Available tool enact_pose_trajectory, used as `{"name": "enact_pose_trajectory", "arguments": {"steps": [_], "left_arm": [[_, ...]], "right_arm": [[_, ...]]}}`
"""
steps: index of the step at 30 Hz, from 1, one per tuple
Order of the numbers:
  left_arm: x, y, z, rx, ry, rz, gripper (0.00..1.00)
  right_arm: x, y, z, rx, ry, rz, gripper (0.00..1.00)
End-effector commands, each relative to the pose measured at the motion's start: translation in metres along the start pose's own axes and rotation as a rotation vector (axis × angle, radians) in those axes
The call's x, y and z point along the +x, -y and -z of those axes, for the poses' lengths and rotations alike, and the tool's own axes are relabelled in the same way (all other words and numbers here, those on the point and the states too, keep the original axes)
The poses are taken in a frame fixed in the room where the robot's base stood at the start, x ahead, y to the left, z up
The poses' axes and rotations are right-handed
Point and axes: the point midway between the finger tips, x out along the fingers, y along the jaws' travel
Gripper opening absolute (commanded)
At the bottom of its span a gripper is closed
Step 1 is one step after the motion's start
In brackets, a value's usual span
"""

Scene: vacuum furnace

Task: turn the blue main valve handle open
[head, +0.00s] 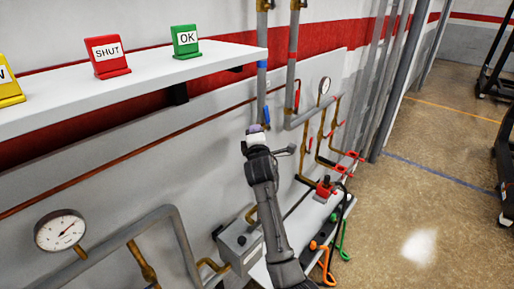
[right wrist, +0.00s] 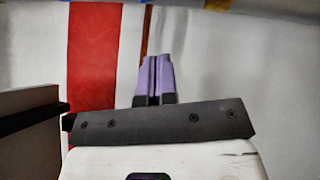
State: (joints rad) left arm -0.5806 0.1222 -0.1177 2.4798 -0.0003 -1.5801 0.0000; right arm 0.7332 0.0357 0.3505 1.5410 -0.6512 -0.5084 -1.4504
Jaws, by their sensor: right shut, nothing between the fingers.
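A blue handle (head: 267,115) stands upright along the grey vertical pipe on the wall panel, in the middle of the head view. A second blue piece (head: 262,64) sits higher on the same pipe; I cannot tell which is the main valve handle. My right gripper (head: 255,128) is just below and left of the lower blue handle in the picture, apart from it. Its purple fingers (right wrist: 153,80) are together and empty in the right wrist view. A pipe with yellow and blue parts crosses that view's top edge. My left gripper is in neither view.
A white shelf (head: 150,85) with yellow, red SHUT (head: 108,57) and green OK (head: 185,41) signs juts out at the upper left. Brass pipes, gauges (head: 61,230) and red handles (head: 297,95) crowd the panel. Open floor (head: 430,190) lies to the right.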

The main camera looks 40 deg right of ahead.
Motion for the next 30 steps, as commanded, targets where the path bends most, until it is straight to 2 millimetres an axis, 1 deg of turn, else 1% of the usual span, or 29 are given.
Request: {"name": "enact_pose_trajectory", "arguments": {"steps": [1, 6, 12, 18, 30], "left_arm": [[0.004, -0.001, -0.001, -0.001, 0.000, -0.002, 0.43], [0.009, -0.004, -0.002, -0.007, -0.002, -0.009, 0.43], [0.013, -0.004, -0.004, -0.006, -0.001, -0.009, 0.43], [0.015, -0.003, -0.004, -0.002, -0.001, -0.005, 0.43], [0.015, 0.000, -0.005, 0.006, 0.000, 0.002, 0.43]], "right_arm": [[-0.010, 0.002, 0.000, 0.000, 0.000, -0.003, 0.00], [-0.036, 0.002, 0.000, 0.000, 0.000, -0.002, 0.00], [-0.058, 0.001, 0.000, 0.001, 0.000, -0.001, 0.00], [-0.067, -0.001, 0.000, 0.001, -0.001, 0.000, 0.00], [-0.068, -0.001, 0.000, 0.001, 0.000, 0.000, 0.00]]}}
